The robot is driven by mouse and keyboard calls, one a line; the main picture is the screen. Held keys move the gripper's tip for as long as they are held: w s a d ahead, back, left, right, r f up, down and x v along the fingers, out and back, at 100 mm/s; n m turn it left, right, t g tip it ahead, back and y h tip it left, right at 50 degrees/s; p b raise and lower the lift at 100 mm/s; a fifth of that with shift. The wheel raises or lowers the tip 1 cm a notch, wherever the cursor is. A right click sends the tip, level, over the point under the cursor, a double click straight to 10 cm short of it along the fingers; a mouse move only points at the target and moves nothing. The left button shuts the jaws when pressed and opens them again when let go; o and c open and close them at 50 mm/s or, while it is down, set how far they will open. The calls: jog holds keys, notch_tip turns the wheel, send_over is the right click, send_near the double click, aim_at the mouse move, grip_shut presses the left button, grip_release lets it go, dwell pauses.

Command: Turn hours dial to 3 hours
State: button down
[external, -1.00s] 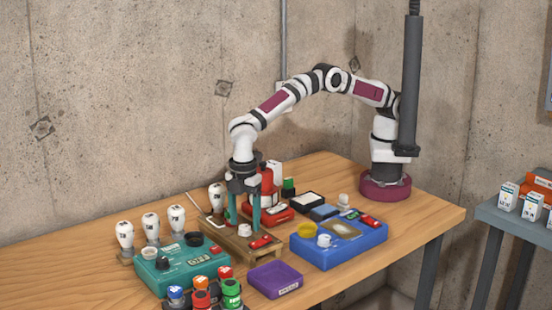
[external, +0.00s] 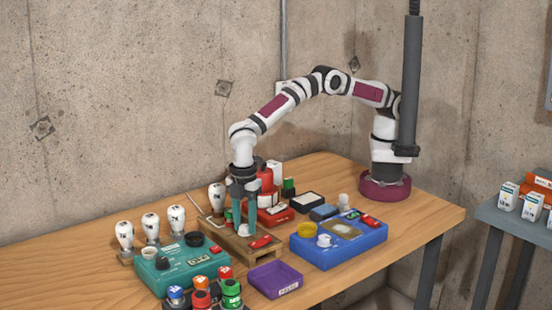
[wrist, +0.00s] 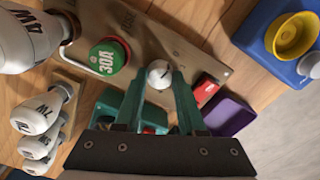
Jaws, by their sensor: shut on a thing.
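A small white round dial (wrist: 159,70) with a dark mark stands on the tan wooden stand (wrist: 185,62). Its label cannot be read, so I cannot tell its setting or whether it is the hours dial. My gripper (wrist: 158,78) points down with its two teal fingers against opposite sides of this dial, shut on it. In the external view my gripper (external: 244,229) is over the wooden stand (external: 262,252), and the fingers partly hide the dial. A red switch (external: 260,242) sits beside it on the stand.
A teal box (external: 170,275) with a dark knob stands at the left, a blue box (external: 345,250) with a white knob at the right. A purple tray (external: 276,280) lies in front. White bulbs (external: 150,224) and a green 30A piece (wrist: 109,57) stand close by.

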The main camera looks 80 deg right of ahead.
jog(key=m, duration=0.4)
jog(key=shift+m, duration=0.4)
jog(key=m, duration=0.5)
jog(key=shift+m, duration=0.3)
jog(key=m, duration=0.5)
jog(key=shift+m, duration=2.7)
jog(key=c, duration=0.5)
grip_release()
